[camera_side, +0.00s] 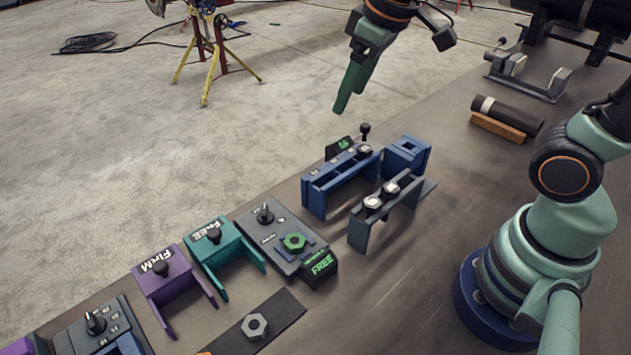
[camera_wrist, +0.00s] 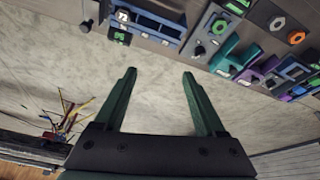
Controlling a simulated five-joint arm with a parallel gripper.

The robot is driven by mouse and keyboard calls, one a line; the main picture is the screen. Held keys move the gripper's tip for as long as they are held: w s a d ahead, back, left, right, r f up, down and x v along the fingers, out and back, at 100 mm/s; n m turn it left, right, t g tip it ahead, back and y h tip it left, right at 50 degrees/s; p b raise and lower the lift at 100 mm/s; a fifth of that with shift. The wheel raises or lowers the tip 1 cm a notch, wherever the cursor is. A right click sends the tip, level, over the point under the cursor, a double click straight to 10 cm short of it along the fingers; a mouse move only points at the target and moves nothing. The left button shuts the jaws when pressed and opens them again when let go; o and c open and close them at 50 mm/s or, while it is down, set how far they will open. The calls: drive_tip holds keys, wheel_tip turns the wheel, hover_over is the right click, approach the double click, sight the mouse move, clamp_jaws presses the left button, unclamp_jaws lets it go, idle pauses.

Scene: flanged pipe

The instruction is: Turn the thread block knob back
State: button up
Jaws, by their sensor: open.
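The thread block (camera_side: 283,255) is a grey block on the bench with a black knob (camera_side: 265,214), a green hex nut (camera_side: 294,242) and a lit green "FREE" display (camera_side: 321,265). The knob's pointer direction is too small to read. In the wrist view the block stands at the upper right, its knob (camera_wrist: 200,49) nearest the bench edge. My gripper (camera_side: 341,106) hangs in the air, well above and to the right of the knob in the side view. In the wrist view its two green fingers (camera_wrist: 158,72) are spread wide, empty, with only floor between them.
A blue fixture (camera_side: 315,195) with an upright black knob stands right of the block, beside a grey nut holder (camera_side: 358,234). Teal (camera_side: 233,243) and purple (camera_side: 172,284) brackets stand left. A dark mat (camera_side: 284,309) holds a loose nut. Air around my gripper is clear.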

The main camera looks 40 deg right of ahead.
drive_tip(key=s+d+m+t, duration=0.1)
drive_tip(key=s+d+m, duration=0.1)
drive_tip(key=s+d, duration=0.2)
drive_tip(key=shift+s+d+m+t+h, duration=0.15)
drive_tip(key=shift+s+m+t+h, duration=0.15)
drive_tip(key=shift+s+m, duration=0.1)
drive_tip(key=shift+s+d+f, duration=0.1)
drive_tip(key=shift+d, duration=0.05)
drive_tip(key=shift+c, duration=1.2)
drive_tip(key=shift+m, duration=0.3)
drive_tip(key=shift+c, duration=1)
drive_tip(key=m+g, duration=0.5)
drive_tip(key=m, duration=0.3)
hover_over(264, 209)
wheel_tip(264, 209, down, 10)
wheel_tip(264, 209, down, 12)
drive_tip(key=shift+r, duration=0.1)
clamp_jaws()
